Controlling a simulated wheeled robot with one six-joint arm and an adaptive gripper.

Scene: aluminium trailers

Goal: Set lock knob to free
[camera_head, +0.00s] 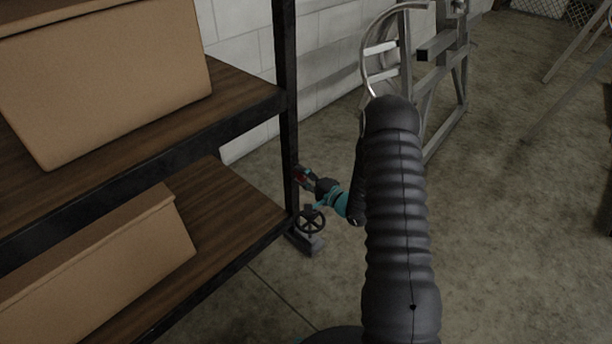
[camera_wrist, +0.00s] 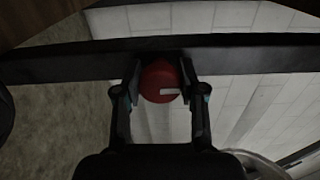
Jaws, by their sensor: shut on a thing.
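The lock knob (camera_wrist: 156,82) is a round red knob with a white mark on its right side, in the wrist view. It sits at the black shelf post (camera_wrist: 60,63). My gripper (camera_wrist: 160,84) has one finger on each side of the knob and is shut on it. In the head view my gripper (camera_head: 305,178) is at the black post, and a bit of red shows between its fingers. My arm hides part of the area to its right. No label for the knob's positions can be read.
A black handwheel (camera_head: 311,220) is just below my gripper by the post's foot. Wooden shelves (camera_head: 235,86) with cardboard boxes (camera_head: 105,75) fill the left. A metal frame with a wheel (camera_head: 450,75) stands behind my arm.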

